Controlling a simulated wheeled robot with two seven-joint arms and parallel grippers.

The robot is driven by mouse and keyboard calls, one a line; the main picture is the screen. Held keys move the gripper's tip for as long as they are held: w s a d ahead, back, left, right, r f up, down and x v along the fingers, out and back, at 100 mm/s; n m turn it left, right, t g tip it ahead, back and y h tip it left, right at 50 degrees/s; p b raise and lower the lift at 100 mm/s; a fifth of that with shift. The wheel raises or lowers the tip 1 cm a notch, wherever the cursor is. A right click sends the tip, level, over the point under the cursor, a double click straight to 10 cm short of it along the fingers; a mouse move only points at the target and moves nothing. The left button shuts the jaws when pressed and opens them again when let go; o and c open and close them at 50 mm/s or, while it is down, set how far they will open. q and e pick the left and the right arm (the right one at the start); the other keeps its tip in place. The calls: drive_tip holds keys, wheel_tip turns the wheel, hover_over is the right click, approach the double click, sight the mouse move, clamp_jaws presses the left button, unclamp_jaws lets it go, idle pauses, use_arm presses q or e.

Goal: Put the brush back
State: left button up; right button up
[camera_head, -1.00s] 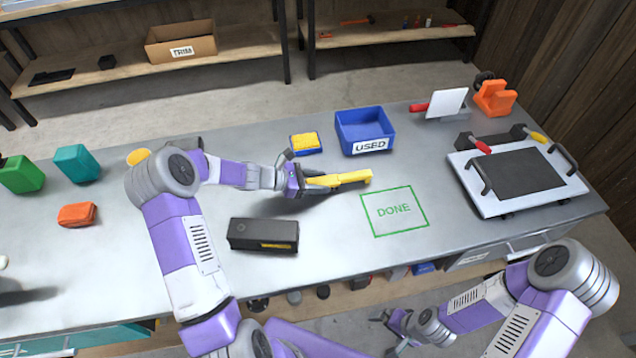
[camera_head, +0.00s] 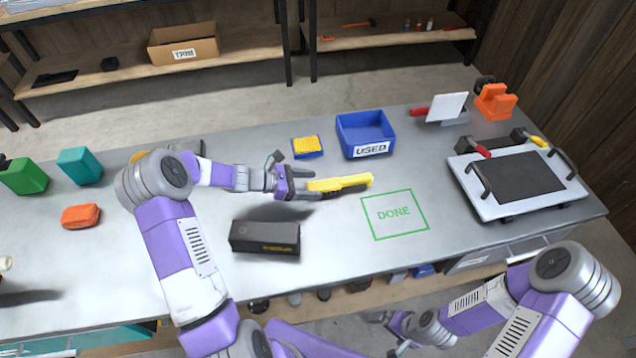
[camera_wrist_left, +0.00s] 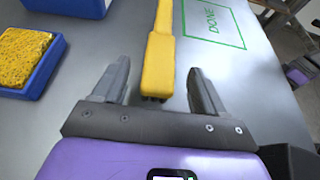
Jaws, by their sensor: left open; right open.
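My left gripper (camera_wrist_left: 158,68) is open. My right gripper (camera_head: 392,330) is low in front of the bench, far from the brush, and open.
A yellow sponge in a blue tray (camera_head: 307,154) and the blue USED bin (camera_head: 340,135) stand behind the brush. A dark box (camera_head: 264,238) lies in front of my left gripper. A white-framed panel with handles (camera_head: 480,197) is at the right. The DONE area is bare.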

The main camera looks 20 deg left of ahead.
use_arm(q)
drive_tip(key=p+v, duration=0.1)
drive_tip(key=v, duration=0.7)
drive_tip(key=shift+s+a+r, duration=0.15)
drive_tip(key=shift+a+r, duration=0.05)
drive_tip(key=shift+a, duration=0.05)
drive_tip(key=shift+p, duration=0.3)
